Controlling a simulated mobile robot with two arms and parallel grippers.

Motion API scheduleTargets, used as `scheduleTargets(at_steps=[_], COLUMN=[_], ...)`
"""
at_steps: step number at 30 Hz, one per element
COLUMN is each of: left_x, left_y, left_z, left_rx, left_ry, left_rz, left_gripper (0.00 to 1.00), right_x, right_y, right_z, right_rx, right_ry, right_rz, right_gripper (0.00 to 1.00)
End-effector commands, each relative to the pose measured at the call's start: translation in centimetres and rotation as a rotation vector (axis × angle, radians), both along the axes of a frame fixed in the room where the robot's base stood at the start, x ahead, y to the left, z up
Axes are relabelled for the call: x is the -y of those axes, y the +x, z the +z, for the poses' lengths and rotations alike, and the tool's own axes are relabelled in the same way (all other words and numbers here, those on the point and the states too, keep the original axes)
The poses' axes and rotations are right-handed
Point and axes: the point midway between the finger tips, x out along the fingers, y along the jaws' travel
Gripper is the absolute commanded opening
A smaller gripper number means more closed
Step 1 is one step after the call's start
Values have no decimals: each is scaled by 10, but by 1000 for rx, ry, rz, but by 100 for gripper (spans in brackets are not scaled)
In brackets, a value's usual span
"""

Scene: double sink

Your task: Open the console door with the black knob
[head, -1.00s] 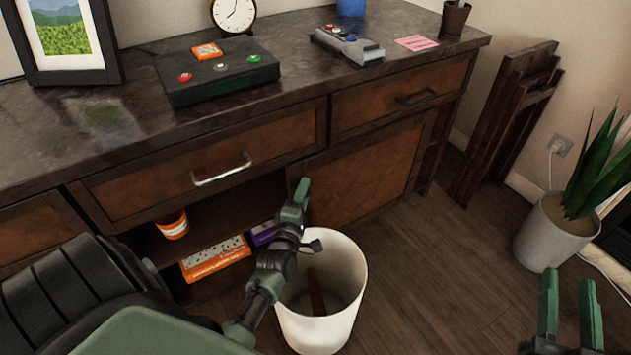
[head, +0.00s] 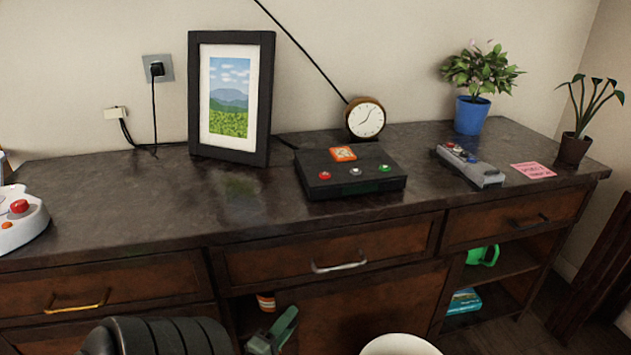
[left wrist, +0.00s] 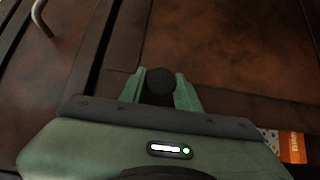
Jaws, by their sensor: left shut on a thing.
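The console door (head: 375,305) is a brown sliding panel below the middle drawer. It stands left of the right-hand compartment, which is exposed. The black knob (left wrist: 160,82) shows in the left wrist view between the two green fingers of my left gripper (left wrist: 160,92), which is shut on it. In the head view, my left gripper (head: 276,332) is low at the door's left edge, and the knob is hidden there. My right gripper is out of view.
The right compartment holds a green object (head: 483,255) and a blue box (head: 463,301). An orange-and-white cup (head: 266,301) shows in the gap left of the door. A white bin (head: 400,346) stands in front. The middle drawer handle (head: 340,267) projects above the door.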

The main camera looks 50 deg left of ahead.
Motion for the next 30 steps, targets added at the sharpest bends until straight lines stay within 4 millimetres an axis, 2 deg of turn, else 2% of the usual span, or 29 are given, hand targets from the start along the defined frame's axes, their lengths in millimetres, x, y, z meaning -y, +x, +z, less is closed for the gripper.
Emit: scheduleTargets(at_steps=[1,6,19,20,21,22,30], left_x=[2,-4,-6,-6,-6,-6,-8], left_y=[-9,-22,-27,-27,-27,-27,-25], left_z=[-3,-4,-4,-5,-5,-4,-2], left_rx=[-11,-9,-10,-10,-10,-10,-4], left_ry=[-2,-2,-2,-2,-2,-3,-1], left_rz=[-6,-6,-6,-6,-5,-5,-3], left_gripper=[0,0,0,35,46,53,53], right_x=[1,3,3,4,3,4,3], right_y=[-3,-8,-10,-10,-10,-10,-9], right_z=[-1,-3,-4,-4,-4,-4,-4], right_rx=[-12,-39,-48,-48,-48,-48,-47], right_ry=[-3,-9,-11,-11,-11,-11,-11], right_rz=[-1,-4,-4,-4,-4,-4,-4], right_gripper=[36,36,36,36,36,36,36])
